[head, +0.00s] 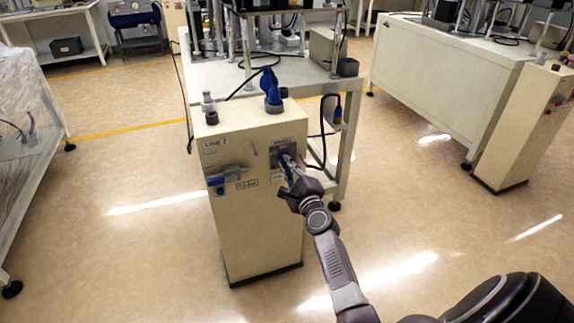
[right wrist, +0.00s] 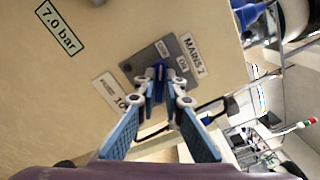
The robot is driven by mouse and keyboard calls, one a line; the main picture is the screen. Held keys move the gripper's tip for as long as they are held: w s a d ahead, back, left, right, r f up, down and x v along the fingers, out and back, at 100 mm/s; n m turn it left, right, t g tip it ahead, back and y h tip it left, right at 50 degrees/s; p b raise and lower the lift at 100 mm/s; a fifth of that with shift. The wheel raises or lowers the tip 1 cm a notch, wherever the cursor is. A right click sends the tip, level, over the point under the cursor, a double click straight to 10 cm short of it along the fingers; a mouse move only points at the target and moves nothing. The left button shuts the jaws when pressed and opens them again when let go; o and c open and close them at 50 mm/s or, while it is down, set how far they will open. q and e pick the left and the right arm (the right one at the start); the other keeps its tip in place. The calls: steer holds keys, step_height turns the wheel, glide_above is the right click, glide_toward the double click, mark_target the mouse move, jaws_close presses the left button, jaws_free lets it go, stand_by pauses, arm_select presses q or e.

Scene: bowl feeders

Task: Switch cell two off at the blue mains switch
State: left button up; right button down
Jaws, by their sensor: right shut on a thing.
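The blue mains switch (right wrist: 160,78) is a blue handle on a grey plate (right wrist: 139,68) in the right wrist view, with a "MAINS 2" label (right wrist: 194,56) beside it. In the head view the switch's plate (head: 284,146) is on the upper right of the front of a cream cabinet (head: 255,225). My right gripper (right wrist: 162,90) is shut on the blue handle, one finger on each side. It reaches the cabinet from the right in the head view (head: 290,172). The fingers partly cover the handle, and I cannot tell which marking it points to. My left gripper is out of view.
The same front carries a blue-and-grey fitting (head: 226,176) and a "7.0 bar" label (right wrist: 60,27). A blue part (head: 270,90) stands on top. A machine table (head: 225,82) is behind; a second cabinet (head: 525,125) is at right. Floor around is clear.

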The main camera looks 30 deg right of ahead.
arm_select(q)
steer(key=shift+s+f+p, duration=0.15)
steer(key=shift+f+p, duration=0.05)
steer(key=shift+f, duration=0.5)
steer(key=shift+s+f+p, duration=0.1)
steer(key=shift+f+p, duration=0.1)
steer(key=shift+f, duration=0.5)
arm_select(e)
steer(key=shift+a+f+n, duration=0.1)
steer(key=shift+f+n, duration=0.05)
steer(key=shift+n, duration=1.5)
steer(key=shift+f+n, duration=0.1)
steer(key=shift+n, duration=1.55)
steer(key=c, duration=2)
jaws_free()
steer(key=shift+c, duration=0.2)
steer(key=v, duration=1.2)
